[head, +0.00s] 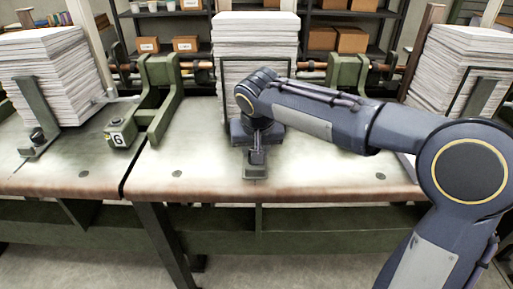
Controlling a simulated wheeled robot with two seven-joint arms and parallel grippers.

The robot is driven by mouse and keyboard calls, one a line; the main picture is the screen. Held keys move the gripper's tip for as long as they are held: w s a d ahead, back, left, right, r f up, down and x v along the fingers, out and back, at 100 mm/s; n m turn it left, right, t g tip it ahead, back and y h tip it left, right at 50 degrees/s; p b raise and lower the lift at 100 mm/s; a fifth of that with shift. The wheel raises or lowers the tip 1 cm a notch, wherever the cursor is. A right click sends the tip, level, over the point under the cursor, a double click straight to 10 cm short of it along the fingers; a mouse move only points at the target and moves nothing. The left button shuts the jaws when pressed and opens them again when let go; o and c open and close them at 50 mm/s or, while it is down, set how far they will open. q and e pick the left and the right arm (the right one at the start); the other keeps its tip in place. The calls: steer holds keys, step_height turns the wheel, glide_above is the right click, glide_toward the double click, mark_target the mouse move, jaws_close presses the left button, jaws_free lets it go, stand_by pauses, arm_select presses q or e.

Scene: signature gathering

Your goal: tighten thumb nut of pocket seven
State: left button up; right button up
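A tall stack of white paper sheets (257,38) stands in the middle pocket, behind a dark wire frame. My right arm reaches in from the right across the front of this stack. My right gripper (257,156) points down over the small green foot plate (256,173) in front of the stack. The thumb nut there is hidden behind the gripper and wrist, and I cannot tell whether the fingers are closed on it. No number seven is readable; my arm covers part of this pocket. My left gripper is out of view.
The left pocket holds another paper stack (45,75) with its own bracket and dark thumb nut (38,137). A right paper stack (455,70) is partly behind my arm. The front table edge is clear.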

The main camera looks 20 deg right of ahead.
steer(key=m, duration=0.2)
steer(key=m+h, duration=0.1)
steer(key=shift+a+m+g, duration=0.2)
steer(key=shift+m+g, duration=0.1)
steer(key=shift+m, duration=0.1)
steer(key=m, duration=0.1)
steer(key=m+h+p, duration=0.1)
steer(key=shift+w+a+r+m+g, duration=0.1)
steer(key=shift+w+m+g, duration=0.05)
steer(key=shift+m+g, duration=0.2)
steer(key=m+g+h+p, duration=0.1)
steer(key=m, duration=0.2)
steer(key=shift+w+m, duration=0.1)
steer(key=shift+m, duration=0.15)
steer(key=shift+w+a+m+g+h+p, duration=0.1)
steer(key=shift+m+g+h+p, duration=0.35)
steer(key=shift+m, duration=1.05)
steer(key=shift+y, duration=0.25)
steer(key=o, duration=1)
steer(key=w+p+v, duration=0.1)
steer(key=v, duration=0.6)
steer(key=shift+s+a+r, duration=0.2)
steer(key=shift+s+r, duration=0.05)
steer(key=shift+s, duration=0.2)
